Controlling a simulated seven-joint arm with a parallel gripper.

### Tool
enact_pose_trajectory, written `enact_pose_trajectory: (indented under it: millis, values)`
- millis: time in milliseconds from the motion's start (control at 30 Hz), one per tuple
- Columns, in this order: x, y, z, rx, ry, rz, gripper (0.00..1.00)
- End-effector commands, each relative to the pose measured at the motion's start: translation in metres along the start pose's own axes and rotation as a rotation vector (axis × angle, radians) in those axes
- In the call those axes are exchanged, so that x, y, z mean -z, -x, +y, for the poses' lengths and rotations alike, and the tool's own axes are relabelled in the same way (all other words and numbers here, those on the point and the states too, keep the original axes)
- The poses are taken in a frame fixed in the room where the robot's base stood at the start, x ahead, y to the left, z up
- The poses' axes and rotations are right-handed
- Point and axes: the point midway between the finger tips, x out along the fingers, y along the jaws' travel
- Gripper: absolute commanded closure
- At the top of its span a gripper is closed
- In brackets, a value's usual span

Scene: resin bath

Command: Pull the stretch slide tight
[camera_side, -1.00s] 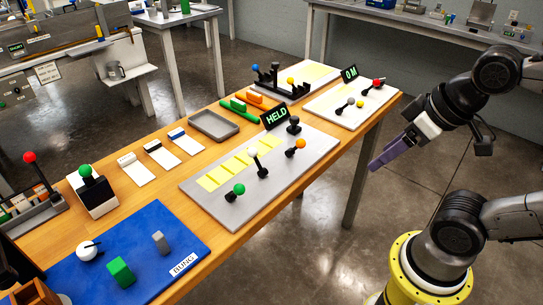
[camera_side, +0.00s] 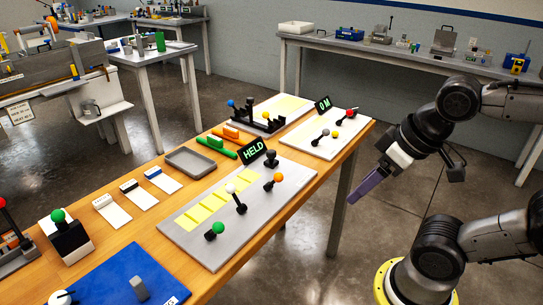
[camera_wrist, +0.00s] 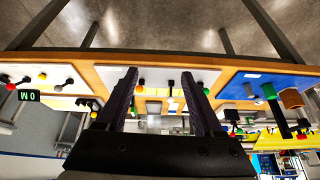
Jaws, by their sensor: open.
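No part is labelled as the stretch slide, so I cannot tell which one it is. A grey board (camera_side: 205,245) on the bench carries levers with a green knob (camera_side: 218,228), a white knob (camera_side: 230,188) and an orange knob (camera_side: 278,178), beside a HELD display (camera_side: 254,152). A white board (camera_side: 311,148) farther back has grey, yellow and red (camera_side: 349,113) knobs and a display that seems to read "0 M". My gripper (camera_side: 368,188) is open and empty, off the bench's right edge, apart from all knobs. Its two fingers (camera_wrist: 161,88) show in the wrist view.
A grey tray (camera_side: 190,173), green and orange bars, white cards and a black lever rack (camera_side: 256,124) stand on the bench. A blue mat (camera_side: 105,285) lies at the near end. Open floor lies right of the bench. Another table (camera_side: 425,65) stands behind.

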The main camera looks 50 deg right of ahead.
Motion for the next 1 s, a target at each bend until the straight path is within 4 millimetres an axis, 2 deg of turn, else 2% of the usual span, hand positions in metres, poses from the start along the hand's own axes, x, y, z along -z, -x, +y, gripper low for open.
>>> enact_pose_trajectory:
  millis: [167,300,467,633,767,900,1000]
  values:
    - [0.039,0.034,-0.001,0.000,-0.102,0.017,0.31]
    - [0.089,0.053,0.002,-0.014,-0.203,-0.013,0.31]
    - [0.153,0.058,0.012,-0.041,-0.325,-0.070,0.31]
    - [0.215,0.043,0.029,-0.075,-0.442,-0.134,0.31]
    - [0.257,0.017,0.048,-0.102,-0.523,-0.186,0.31]
    - [0.292,-0.022,0.072,-0.130,-0.599,-0.245,0.31]
    - [0.310,-0.056,0.092,-0.150,-0.645,-0.288,0.31]
